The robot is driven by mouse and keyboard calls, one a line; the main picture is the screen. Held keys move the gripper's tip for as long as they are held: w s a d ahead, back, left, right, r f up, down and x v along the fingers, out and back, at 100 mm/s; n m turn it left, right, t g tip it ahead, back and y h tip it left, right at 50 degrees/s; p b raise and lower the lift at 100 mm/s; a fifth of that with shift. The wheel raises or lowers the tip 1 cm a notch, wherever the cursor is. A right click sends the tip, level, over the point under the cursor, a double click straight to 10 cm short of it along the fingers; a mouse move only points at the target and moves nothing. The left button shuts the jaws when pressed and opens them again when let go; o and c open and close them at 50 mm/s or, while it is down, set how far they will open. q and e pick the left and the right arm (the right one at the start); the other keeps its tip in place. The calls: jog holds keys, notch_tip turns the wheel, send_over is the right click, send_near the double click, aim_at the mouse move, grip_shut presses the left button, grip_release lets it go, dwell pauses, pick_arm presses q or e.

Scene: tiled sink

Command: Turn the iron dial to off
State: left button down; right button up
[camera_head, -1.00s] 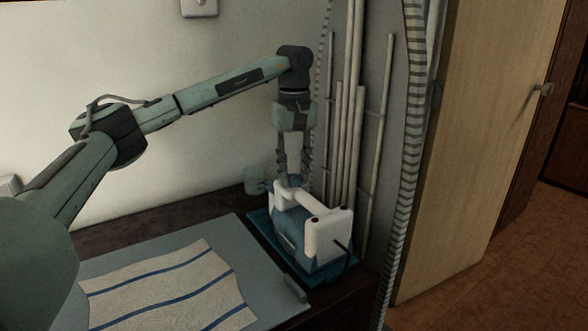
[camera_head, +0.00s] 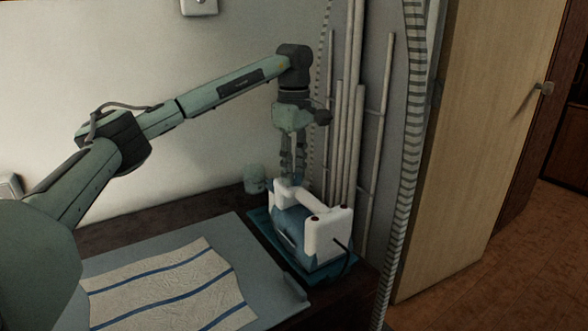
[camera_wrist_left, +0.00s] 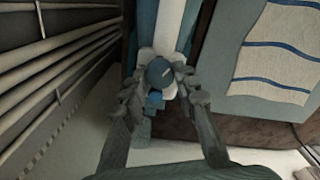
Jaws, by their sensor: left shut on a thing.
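The white and blue iron (camera_head: 322,225) stands on a teal base (camera_head: 262,222) on the dark table. My left gripper (camera_head: 292,180) points straight down at the iron's far end. In the left wrist view, a round blue dial (camera_wrist_left: 160,70) with a pale line on it shows on the iron, and the left gripper's two fingers (camera_wrist_left: 160,88) are closed in on both sides of it. The left gripper is shut on the dial. In the head view the fingers and the iron's top edge mostly hide the dial. My right gripper is not in view.
A grey-blue ironing board (camera_head: 190,245) with a striped cloth (camera_head: 165,290) lies left of the iron. A small pale jar (camera_head: 255,179) stands behind it. Vertical pipes (camera_head: 345,130) rise close to the right, and a wooden door (camera_head: 470,130) is further right.

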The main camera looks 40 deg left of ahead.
aim_at(294, 175)
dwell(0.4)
pick_arm(q)
jog(key=c, duration=1.2)
grip_release()
jog(key=shift+o, duration=0.2)
notch_tip(294, 175, up, 12)
